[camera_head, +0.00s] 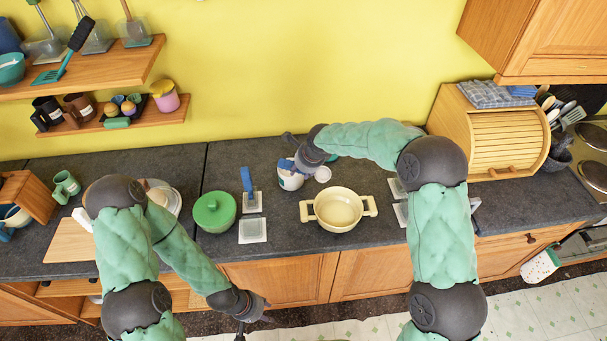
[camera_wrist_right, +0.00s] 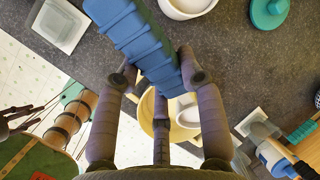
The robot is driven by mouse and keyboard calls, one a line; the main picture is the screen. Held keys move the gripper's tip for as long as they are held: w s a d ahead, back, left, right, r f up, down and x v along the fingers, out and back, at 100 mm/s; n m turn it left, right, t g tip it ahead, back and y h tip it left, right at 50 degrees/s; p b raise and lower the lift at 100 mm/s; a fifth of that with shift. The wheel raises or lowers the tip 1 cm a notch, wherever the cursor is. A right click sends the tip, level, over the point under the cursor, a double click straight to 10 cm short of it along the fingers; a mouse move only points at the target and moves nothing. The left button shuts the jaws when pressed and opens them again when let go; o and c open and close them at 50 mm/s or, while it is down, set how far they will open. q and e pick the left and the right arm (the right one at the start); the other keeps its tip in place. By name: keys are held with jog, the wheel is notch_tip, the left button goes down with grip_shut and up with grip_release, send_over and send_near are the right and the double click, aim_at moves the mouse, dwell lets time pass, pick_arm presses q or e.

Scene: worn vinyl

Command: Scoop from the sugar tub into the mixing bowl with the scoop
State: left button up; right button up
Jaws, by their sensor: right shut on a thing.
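The cream two-handled bowl (camera_head: 323,224), which I take as the mixing bowl, stands on the dark worktop in the head view. A white tub with a blue mark (camera_head: 291,182), likely the sugar tub, stands behind and left of it. My right gripper (camera_head: 300,163) is at the tub, above the worktop. It is shut on the scoop's blue ribbed handle (camera_wrist_right: 140,45), seen large in the right wrist view. The scoop's cup cannot be made out clearly. My left gripper (camera_head: 256,316) is apart from everything, low in front of the worktop edge, its fingers spread and empty.
A green lidded pot (camera_head: 214,212) stands left of the bowl. A blue-handled tool (camera_head: 247,181) stands between them, with a pale square tray (camera_head: 253,230) in front. A wooden bread box (camera_head: 500,135) is at the right. Worktop around the bowl's front is clear.

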jog(key=f, duration=0.1)
jog(key=f+t, duration=0.1)
jog(key=f, duration=0.1)
jog(key=shift+w+d+y, duration=0.1)
jog(key=shift+d+y, duration=0.2)
jog(key=shift+d, duration=0.1)
jog(key=shift+r+p, duration=0.3)
jog(key=shift+p, duration=0.55)
jog(key=shift+w+d+t+p, duration=0.1)
jog(key=shift+t+p, duration=0.2)
jog(key=shift+p, duration=0.4)
jog(key=shift+d+r+y+p, duration=0.1)
jog(key=shift+r+y+p, duration=0.15)
jog(key=shift+p, duration=0.45)
jog(key=shift+d+t+p, duration=0.1)
jog(key=shift+t+p, duration=0.25)
jog(key=shift+t, duration=0.05)
jog(key=shift+d+r+y, duration=0.15)
jog(key=shift+y, duration=0.1)
